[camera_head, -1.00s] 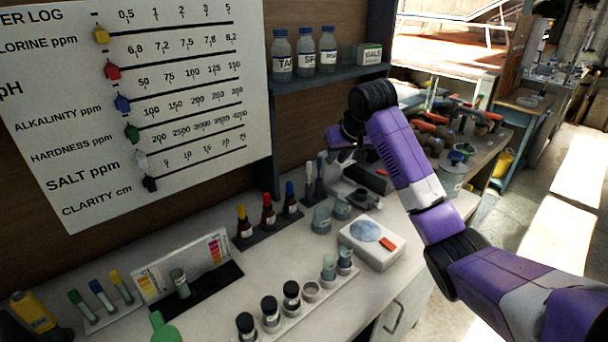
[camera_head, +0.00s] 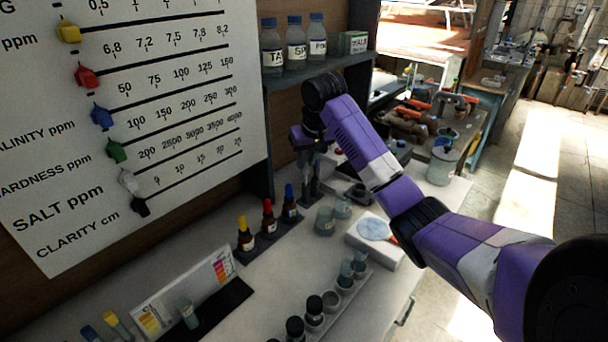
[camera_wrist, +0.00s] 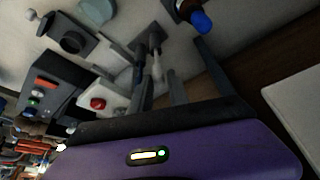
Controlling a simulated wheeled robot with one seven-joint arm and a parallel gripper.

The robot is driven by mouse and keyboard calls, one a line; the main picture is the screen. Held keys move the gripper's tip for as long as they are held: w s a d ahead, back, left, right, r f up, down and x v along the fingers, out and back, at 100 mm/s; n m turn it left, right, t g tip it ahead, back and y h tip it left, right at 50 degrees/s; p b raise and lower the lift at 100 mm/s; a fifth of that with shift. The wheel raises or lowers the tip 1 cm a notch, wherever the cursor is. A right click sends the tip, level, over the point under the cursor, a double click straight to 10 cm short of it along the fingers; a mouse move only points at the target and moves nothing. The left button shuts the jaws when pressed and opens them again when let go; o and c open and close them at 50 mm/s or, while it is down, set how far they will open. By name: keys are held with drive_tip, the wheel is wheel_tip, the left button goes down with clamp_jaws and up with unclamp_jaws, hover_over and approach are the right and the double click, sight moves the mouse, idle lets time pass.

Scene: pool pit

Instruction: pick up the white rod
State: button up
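A slim pale rod, seemingly the white rod (camera_wrist: 157,68), stands in a small dark holder (camera_wrist: 149,38) in the wrist view. A darker rod is close beside it. My gripper (camera_wrist: 174,66) reaches toward the holder with its dark fingers apart, and the pale rod shows in or near the gap between them. I cannot tell whether they touch it. In the head view my gripper (camera_head: 309,158) is over the holder at the back of the bench, and it and my arm partly hide the rods.
Dropper bottles with coloured tops (camera_head: 268,217) stand just left of the holder. A shelf (camera_head: 325,72) with bottles is above. A white box with a round blue top (camera_head: 374,231) and grey cups (camera_head: 325,220) are in front. A log board (camera_head: 130,120) hangs on the wall.

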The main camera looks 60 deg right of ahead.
drive_tip(key=shift+p+x, duration=0.55)
drive_tip(key=shift+x, duration=1.8)
drive_tip(key=shift+d, duration=0.15)
clamp_jaws()
drive_tip(key=shift+r, duration=0.15)
wheel_tip(320, 180, up, 20)
drive_tip(key=b, duration=0.1)
hover_over(305, 168)
drive_tip(key=d, duration=0.2)
drive_tip(key=shift+w+a, duration=0.2)
drive_tip(key=shift+w, duration=0.25)
